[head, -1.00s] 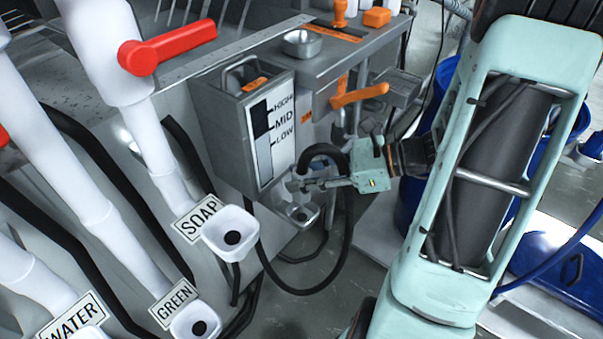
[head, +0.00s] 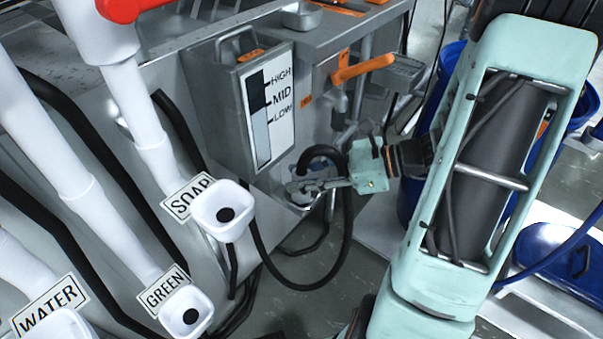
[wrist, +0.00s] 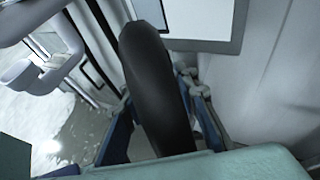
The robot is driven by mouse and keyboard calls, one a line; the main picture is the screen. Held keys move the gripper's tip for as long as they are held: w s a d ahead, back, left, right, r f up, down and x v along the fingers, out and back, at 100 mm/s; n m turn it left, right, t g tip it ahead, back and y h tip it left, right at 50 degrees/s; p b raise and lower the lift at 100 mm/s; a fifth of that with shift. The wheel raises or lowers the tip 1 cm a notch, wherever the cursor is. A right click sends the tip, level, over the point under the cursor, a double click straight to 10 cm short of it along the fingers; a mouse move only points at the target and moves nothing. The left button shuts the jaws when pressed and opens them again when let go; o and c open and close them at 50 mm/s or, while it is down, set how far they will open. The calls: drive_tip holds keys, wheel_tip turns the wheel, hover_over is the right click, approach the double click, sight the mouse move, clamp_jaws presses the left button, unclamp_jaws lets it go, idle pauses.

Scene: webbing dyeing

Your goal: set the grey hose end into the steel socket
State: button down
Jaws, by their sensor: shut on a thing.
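My gripper (head: 300,186) is shut on the hose end in front of the grey level box, at its lower right corner. The dark hose (head: 322,152) arches up over the fingers and hangs down in a loop. In the wrist view the hose (wrist: 155,85) rises thick between the fingers and hides what lies behind it. The grey end itself is mostly covered by the fingers. A steel cup-like fitting (head: 303,200), which looks like the socket, shows partly behind and below the fingers. I cannot tell whether the hose end touches it.
White cups with dark holes stand at the left by the SOAP (head: 188,196), GREEN (head: 166,291) and WATER (head: 46,306) signs. The level box (head: 235,110) stands above my gripper. An orange-handled tap (head: 362,68) is to its upper right. Blue barrels (head: 410,190) stand behind my arm.

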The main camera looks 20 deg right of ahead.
drive_tip(key=shift+f, duration=0.5)
drive_tip(key=c, duration=1.4)
unclamp_jaws()
drive_tip(key=shift+c, duration=0.2)
drive_tip(key=shift+d, duration=0.1)
